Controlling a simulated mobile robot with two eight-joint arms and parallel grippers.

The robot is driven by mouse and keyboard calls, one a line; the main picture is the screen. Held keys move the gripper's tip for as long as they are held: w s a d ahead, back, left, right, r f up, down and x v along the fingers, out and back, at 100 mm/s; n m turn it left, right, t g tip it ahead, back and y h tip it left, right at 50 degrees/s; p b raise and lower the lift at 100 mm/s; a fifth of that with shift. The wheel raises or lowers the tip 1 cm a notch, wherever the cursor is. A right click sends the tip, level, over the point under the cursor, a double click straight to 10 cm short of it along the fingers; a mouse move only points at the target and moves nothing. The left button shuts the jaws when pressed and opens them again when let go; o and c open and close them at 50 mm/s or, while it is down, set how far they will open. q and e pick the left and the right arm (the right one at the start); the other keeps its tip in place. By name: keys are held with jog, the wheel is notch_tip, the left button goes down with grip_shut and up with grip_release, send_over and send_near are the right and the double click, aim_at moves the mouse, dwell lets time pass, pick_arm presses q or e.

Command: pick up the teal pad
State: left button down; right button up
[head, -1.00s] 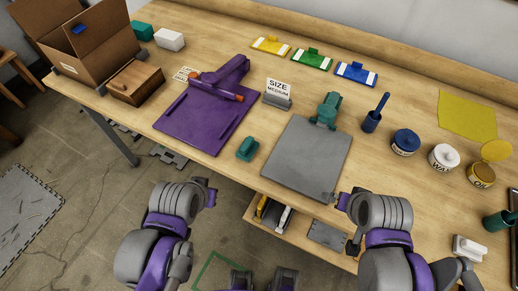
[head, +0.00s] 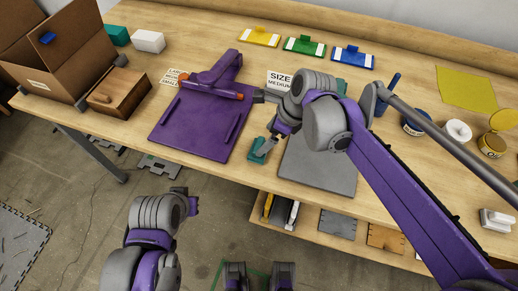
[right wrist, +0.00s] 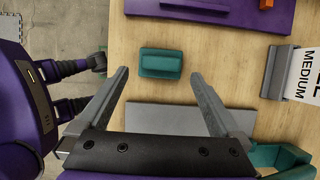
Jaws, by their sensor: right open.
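The teal pad (head: 257,151) is a small rounded block on the wooden table near its front edge, between the purple press board and the grey board. My right gripper (head: 267,149) is above it and partly covers it in the head view. In the right wrist view the teal pad (right wrist: 161,63) lies flat, centred between and just beyond the tips of the two open fingers (right wrist: 160,72). The fingers appear not to touch it. My left arm shows at the lower left in the head view; its gripper fingers are hidden.
The purple board (head: 200,128) with its clamp is left of the pad. The grey board (head: 320,168) is close on the right, partly behind my arm. A size sign (right wrist: 286,75) stands nearby. A cardboard box (head: 70,60) and wooden box (head: 125,92) are at the left.

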aim_at(260, 145)
jog(key=x, duration=0.7)
jog(key=shift+d+f, duration=0.1)
jog(key=shift+f, duration=0.1)
jog(key=c, duration=1)
jog(key=shift+c, duration=0.2)
jog(key=shift+r, duration=0.15)
notch_tip(260, 145, up, 10)
jog(key=shift+f, duration=0.1)
jog(key=o, duration=0.8)
jog(key=c, duration=0.6)
